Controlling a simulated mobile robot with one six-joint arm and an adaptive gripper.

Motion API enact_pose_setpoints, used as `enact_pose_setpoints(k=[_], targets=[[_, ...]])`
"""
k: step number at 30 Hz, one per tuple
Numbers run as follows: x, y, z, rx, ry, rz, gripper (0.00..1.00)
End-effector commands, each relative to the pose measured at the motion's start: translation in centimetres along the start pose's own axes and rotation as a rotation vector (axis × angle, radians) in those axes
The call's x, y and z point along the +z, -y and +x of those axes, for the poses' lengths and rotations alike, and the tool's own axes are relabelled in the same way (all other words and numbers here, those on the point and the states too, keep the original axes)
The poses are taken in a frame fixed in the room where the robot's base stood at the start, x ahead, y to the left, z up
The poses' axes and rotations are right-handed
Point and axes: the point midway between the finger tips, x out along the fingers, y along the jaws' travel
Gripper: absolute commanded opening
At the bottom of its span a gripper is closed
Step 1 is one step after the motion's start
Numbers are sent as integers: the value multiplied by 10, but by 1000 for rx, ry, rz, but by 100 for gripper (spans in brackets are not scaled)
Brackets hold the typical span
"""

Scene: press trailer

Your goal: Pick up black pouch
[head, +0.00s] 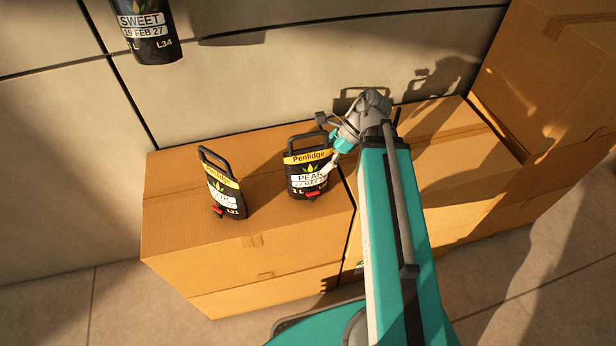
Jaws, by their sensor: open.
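Two black pouches with handles, yellow bands and red taps stand on a cardboard box. One black pouch (308,177), labelled "PEAR" or similar, stands right of the box's middle, close to my gripper. The other black pouch (222,184) stands to its left, slightly tilted in the picture, its label partly unreadable. A third black pouch (148,32), marked "SWEET", shows at the top left, cut off by the frame. My gripper (332,150) is at the upper right of the "PEAR" pouch, overlapping its edge in this view. Whether it touches the pouch cannot be told. The gripper is open.
The cardboard box (180,225) holds both standing pouches, with free room at its left. More boxes (455,165) stand at the right, and a taller one (550,75) rises at the far right. A panelled wall (270,75) is close behind. Grey floor (130,305) lies in front.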

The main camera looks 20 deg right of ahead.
Motion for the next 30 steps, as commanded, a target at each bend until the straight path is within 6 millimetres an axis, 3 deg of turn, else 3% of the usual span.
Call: enact_pose_setpoints(k=[10,23,30], targets=[[0,0,0,1,0,0,81],[0,0,0,1,0,-1,1],[1,0,0,1,3,-2,0]])
